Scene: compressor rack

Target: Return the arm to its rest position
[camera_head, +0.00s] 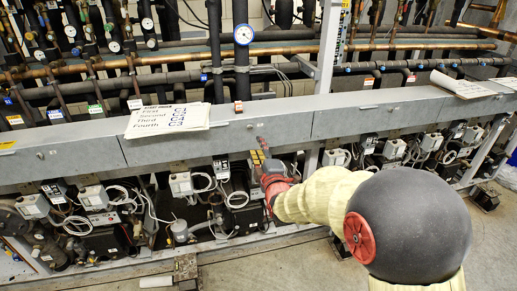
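My arm (335,200) reaches from the lower right toward the middle of the picture. It has a cream covering, a large dark round part and a red disc. My gripper (260,150) is at its far end, red with yellow and dark parts. It shows in front of the grey panel of the compressor rack (240,128). It is small here, and its fingers cannot be told apart. I see nothing clearly held in it. I cannot tell whether it touches the rack.
A printed sheet (168,119) lies on the rack's grey ledge, with more papers (462,84) at right. Pipes and round gauges (243,34) fill the back. White boxes and looped cables (236,190) sit below the ledge. Bare floor (300,268) shows in front.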

